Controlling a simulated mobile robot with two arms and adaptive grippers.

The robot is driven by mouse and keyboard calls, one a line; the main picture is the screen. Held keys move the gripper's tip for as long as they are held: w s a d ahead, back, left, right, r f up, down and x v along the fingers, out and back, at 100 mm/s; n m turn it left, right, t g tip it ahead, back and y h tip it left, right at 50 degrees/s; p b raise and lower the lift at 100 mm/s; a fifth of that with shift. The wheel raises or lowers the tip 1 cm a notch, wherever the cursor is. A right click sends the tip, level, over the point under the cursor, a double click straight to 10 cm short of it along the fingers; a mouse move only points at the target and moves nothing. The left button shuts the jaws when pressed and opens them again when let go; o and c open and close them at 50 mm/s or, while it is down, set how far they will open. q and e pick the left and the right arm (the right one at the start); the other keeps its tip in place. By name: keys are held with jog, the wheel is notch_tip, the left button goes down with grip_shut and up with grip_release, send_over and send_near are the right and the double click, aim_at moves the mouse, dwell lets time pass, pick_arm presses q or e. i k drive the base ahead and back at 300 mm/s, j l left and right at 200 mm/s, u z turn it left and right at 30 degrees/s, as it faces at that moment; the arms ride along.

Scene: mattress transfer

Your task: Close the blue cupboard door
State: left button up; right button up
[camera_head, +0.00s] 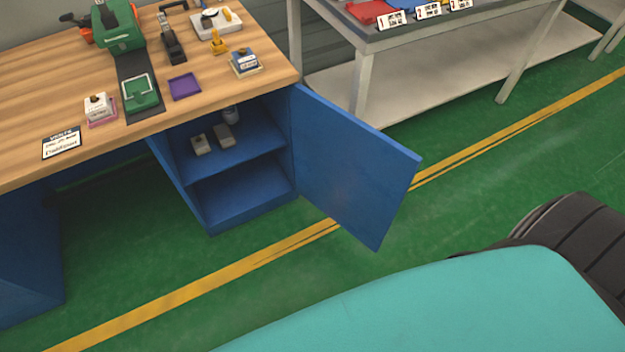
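The blue cupboard door (348,170) stands wide open, swung out to the right of the blue cupboard (238,205) under the wooden workbench. Its hinge side is at the cupboard's right front edge, and its free edge reaches out over the green floor. The cupboard's inside shows a shelf (262,146) with two small pale boxes (222,135) and a small container (231,114). Neither of my grippers shows in the head view. No gripper is seen touching the door.
The wooden workbench top (60,95) holds several tools and small boxes. A grey table (430,70) stands behind the door at the upper right. A large teal surface (430,310) fills the lower right foreground. Green floor with a yellow line (200,288) is clear before the cupboard.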

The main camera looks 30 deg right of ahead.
aim_at(358, 176)
jog(key=l+u, duration=0.25)
jog(key=u, duration=0.15)
jog(key=l+u, duration=0.5)
jog(key=u, duration=0.25)
jog(key=k+l+u, duration=0.1)
jog(key=l+u, duration=0.15)
jog(key=u, duration=0.15)
jog(key=k+l, duration=0.15)
jog(key=l, duration=0.2)
jog(key=k+l, duration=0.2)
jog(key=l, duration=0.2)
jog(key=k+l, duration=0.15)
jog(key=l, duration=0.2)
jog(key=k+l, duration=0.2)
jog(key=l, duration=0.2)
jog(key=k+l, duration=0.15)
jog(key=l, duration=0.2)
jog(key=k+l, duration=0.2)
jog(key=l, duration=0.2)
jog(key=k+l, duration=0.15)
jog(key=l, duration=0.2)
